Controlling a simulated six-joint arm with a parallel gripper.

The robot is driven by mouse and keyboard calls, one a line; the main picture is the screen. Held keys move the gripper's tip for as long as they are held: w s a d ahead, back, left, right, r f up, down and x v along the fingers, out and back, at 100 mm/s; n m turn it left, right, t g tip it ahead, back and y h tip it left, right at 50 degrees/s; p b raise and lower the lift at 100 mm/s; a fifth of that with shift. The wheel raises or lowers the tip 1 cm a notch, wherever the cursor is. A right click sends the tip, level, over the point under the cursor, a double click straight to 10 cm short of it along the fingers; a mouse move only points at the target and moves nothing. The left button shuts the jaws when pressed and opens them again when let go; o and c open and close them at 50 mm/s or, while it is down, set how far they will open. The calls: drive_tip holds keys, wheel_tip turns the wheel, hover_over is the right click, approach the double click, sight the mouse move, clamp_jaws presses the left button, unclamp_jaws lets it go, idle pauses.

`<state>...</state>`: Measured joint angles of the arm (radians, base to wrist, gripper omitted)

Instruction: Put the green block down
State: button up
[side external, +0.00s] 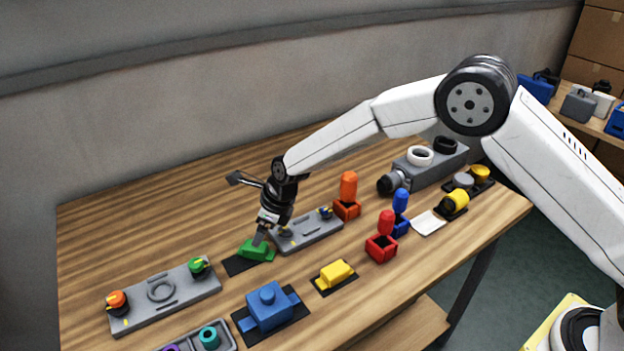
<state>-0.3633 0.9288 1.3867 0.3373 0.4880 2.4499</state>
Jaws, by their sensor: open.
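The green block (257,251) lies on a black mat (237,265) near the middle left of the table. My gripper (260,238) points down right over the green block, with its fingertips at or just above the block's top. The jaws are open. The gap between the fingers and the block is too small to tell whether they touch.
A grey plate (318,231) with knobs lies close to the right of my gripper. Another grey plate (180,293) with an orange and a green knob is to the left. A blue block (268,310) and a yellow block (336,273) sit in front. The table's back left is clear.

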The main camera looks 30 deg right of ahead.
drive_tip(key=shift+v, duration=2.95)
drive_tip(key=s+d+r+n+h, duration=0.2)
drive_tip(key=s+d+r+n, duration=0.1)
drive_tip(key=s+d+n, duration=0.9)
drive_tip(key=s+d+n+h, duration=0.1)
drive_tip(key=s+d+n, duration=0.9)
drive_tip(key=s+n, duration=0.3)
drive_tip(key=shift+s+d+f+n+g, duration=0.15)
drive_tip(key=shift+s+d+n+g, duration=0.2)
drive_tip(key=shift+n, duration=0.65)
drive_tip(key=shift+a, duration=0.1)
